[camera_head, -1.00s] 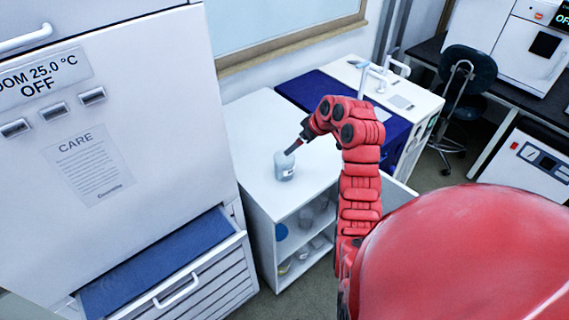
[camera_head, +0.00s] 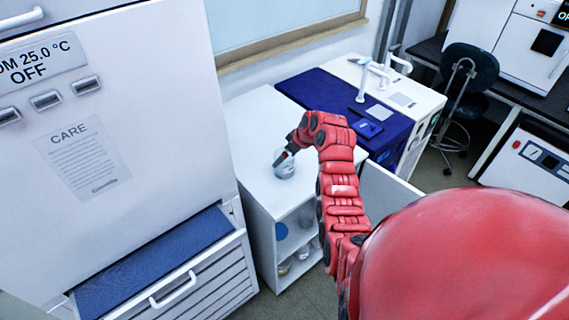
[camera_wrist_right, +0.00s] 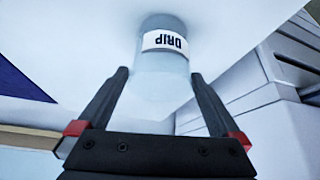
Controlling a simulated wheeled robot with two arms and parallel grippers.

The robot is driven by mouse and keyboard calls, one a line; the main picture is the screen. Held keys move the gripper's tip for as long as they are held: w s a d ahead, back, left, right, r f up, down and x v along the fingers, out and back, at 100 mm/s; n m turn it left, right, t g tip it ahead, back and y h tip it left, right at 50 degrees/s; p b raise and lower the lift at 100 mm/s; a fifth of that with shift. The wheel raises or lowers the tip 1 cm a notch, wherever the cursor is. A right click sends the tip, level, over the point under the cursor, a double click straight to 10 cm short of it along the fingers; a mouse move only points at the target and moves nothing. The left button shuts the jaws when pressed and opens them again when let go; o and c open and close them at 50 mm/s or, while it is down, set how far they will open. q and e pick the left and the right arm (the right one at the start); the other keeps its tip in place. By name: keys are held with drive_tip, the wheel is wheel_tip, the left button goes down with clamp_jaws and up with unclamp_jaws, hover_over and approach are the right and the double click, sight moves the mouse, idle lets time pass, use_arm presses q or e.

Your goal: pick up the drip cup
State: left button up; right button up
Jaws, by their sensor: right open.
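The drip cup (camera_head: 284,168) stands upright on the white cabinet top (camera_head: 258,120). It is a pale, see-through cup, and its label reads DRIP in the right wrist view (camera_wrist_right: 165,62). My right gripper (camera_head: 283,158) is at the cup in the head view and partly hides it. In the right wrist view the two dark fingers (camera_wrist_right: 160,80) are apart, with the lower part of the cup's image between them. I cannot tell whether the fingers touch the cup. My left gripper is not in view.
Below the cabinet top are open shelves with dishes (camera_head: 302,250) and an open door (camera_head: 385,195). A tall white unit (camera_head: 150,90) with an open blue-lined drawer (camera_head: 155,262) stands close on the left. A blue mat (camera_head: 330,95) lies behind on the right.

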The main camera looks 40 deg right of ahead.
drive_tip(key=shift+p+x, duration=1.4)
drive_tip(key=shift+x, duration=1.2)
drive_tip(key=shift+s+f, duration=0.1)
drive_tip(key=shift+s, duration=0.05)
drive_tip(key=c, duration=1)
